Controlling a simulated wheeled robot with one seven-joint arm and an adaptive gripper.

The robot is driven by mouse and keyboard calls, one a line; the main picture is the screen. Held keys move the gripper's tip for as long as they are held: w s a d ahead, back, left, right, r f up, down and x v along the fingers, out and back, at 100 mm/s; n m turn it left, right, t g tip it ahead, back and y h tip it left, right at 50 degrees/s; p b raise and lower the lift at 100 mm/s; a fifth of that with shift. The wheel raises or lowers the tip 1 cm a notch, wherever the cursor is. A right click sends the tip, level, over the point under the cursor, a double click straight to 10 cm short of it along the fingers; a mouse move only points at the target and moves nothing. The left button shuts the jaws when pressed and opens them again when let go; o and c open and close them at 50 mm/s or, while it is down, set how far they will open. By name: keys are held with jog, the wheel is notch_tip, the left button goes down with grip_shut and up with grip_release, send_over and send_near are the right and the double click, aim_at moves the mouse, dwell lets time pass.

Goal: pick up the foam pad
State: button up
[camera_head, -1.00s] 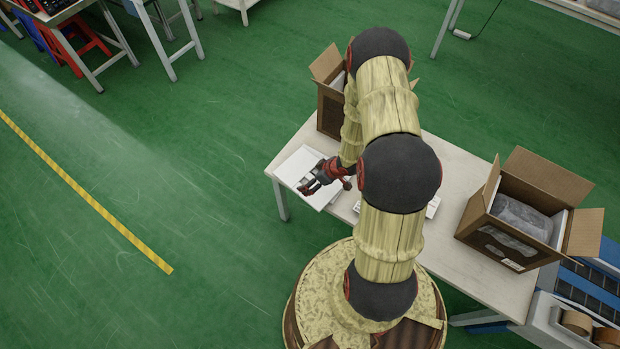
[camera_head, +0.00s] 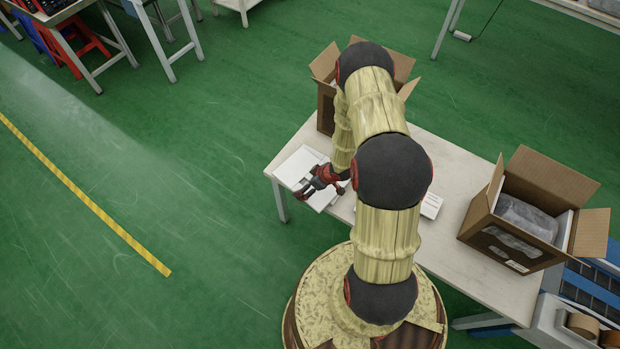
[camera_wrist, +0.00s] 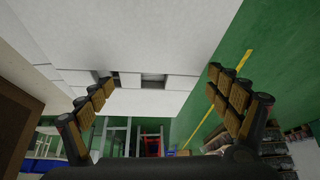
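A white foam pad (camera_head: 298,160) lies flat at the left end of the table, partly covered by my gripper and arm. My gripper (camera_head: 308,188) is over the pad's front part; whether it touches is unclear. In the wrist view, a large white surface, apparently the foam pad (camera_wrist: 170,35), fills the upper middle and has small rectangular cut-outs along its lower part. The fingers of my gripper (camera_wrist: 160,78) are spread wide on either side of the cut-outs, with nothing between them.
The pale table (camera_head: 460,165) holds an open carton (camera_head: 515,220) with a grey wrapped item at right. Another open carton (camera_head: 327,105) stands behind my arm. A small white item (camera_head: 431,206) lies right of my arm. Green floor is clear at left.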

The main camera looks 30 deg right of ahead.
jog(key=c, duration=0.6)
jog(key=shift+o, duration=0.2)
jog(key=shift+r, duration=0.1)
